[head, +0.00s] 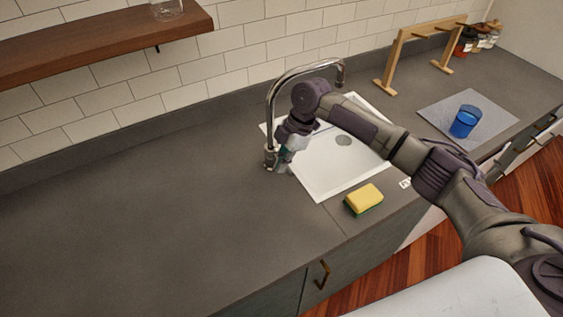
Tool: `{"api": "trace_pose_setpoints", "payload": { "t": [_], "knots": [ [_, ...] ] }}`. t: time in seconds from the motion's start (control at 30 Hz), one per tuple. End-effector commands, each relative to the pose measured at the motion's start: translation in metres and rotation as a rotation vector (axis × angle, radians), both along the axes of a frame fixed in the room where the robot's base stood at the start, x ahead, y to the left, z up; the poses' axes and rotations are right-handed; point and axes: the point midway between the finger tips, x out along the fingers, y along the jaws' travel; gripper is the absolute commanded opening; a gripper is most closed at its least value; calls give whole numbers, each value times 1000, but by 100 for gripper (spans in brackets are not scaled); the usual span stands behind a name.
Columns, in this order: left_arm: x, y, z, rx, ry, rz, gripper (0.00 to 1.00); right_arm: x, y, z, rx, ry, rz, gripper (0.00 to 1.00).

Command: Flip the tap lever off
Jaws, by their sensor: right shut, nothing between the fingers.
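The chrome tap (270,110) stands at the left edge of the white sink (335,180), its curved spout reaching over the basin. My right arm comes in from the right, across the sink. My right gripper (283,166) points down right beside the tap's base. It is shut and empty, and I cannot tell whether it touches the tap. The tap lever is not clearly seen; the gripper and wrist cover much of the area near the base. My left gripper is not in view.
A yellow and green sponge (364,198) lies in front of the sink. A wooden rack (397,55) and jars (478,38) stand behind. The counter to the left is clear below a wooden shelf (100,40).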

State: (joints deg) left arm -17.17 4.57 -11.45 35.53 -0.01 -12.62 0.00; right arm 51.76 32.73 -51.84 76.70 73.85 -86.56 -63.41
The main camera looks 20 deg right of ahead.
Motion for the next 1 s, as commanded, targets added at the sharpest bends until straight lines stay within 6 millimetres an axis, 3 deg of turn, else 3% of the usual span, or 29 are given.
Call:
{"api": "trace_pose_setpoints", "payload": {
  "t": [0.23,0.3,0.6,0.8,1.0],
  "knots": [
    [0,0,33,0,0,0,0,-10,37,16,6,2,-1,0],
    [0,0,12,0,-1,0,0,-5,24,25,3,-8,-7,0],
    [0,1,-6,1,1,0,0,-3,4,83,3,-4,-6,0],
    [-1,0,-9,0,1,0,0,-2,-2,100,3,-2,-4,0],
    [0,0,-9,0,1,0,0,-3,-2,102,3,1,-4,0]
  ]
}}
